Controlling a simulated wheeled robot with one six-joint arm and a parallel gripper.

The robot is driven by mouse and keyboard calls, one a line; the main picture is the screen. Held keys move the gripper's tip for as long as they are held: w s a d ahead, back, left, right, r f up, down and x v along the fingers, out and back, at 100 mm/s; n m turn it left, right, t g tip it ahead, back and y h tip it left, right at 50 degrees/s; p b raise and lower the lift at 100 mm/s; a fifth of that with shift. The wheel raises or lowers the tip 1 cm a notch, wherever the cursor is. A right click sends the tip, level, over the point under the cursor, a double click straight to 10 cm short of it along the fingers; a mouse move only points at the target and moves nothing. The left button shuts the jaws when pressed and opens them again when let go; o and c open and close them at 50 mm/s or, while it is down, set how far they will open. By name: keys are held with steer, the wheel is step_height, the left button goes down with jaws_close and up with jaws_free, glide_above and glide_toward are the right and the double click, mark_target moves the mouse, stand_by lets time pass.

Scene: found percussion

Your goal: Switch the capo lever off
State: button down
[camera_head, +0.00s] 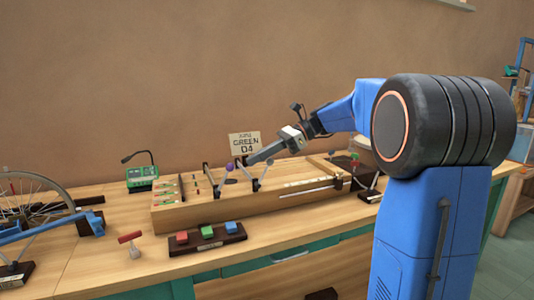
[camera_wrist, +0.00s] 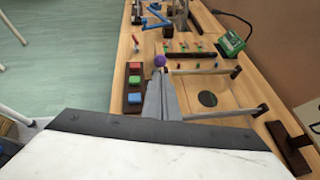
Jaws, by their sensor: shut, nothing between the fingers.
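A long wooden instrument box (camera_head: 300,205) lies on the bench. A thin lever with a purple ball knob (camera_head: 229,167) stands tilted on it; the knob also shows in the wrist view (camera_wrist: 159,60). I see no label that marks it as the capo lever. A second pale lever (camera_head: 257,184) stands to its right. My gripper (camera_head: 251,160) is shut and empty above the box, pointing left. In the wrist view its fingertips (camera_wrist: 160,80) end just short of the purple knob. Whether they touch anything cannot be told.
A block with red, green and blue buttons (camera_head: 207,237) lies in front of the box. A red-handled lever (camera_head: 131,242) stands to its left. A green device (camera_head: 142,178) and a GREEN 04 sign (camera_head: 244,142) are behind. A wheel (camera_head: 30,200) is at far left.

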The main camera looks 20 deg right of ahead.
mark_target(227, 168)
steer(key=shift+x, duration=1.75)
steer(key=shift+a+r+h, duration=0.3)
steer(key=shift+r, duration=0.05)
steer(key=a+r+h, duration=0.1)
steer(key=h, duration=0.1)
steer(key=a+r+h, duration=0.1)
steer(key=a, duration=0.1)
steer(key=a+r+h, duration=0.1)
steer(key=a+h, duration=0.1)
steer(key=shift+a+n+h, duration=0.2)
steer(key=shift+n+h, duration=0.1)
steer(key=a+h, duration=0.4)
steer(key=a, duration=0.2)
steer(key=shift+h, duration=0.3)
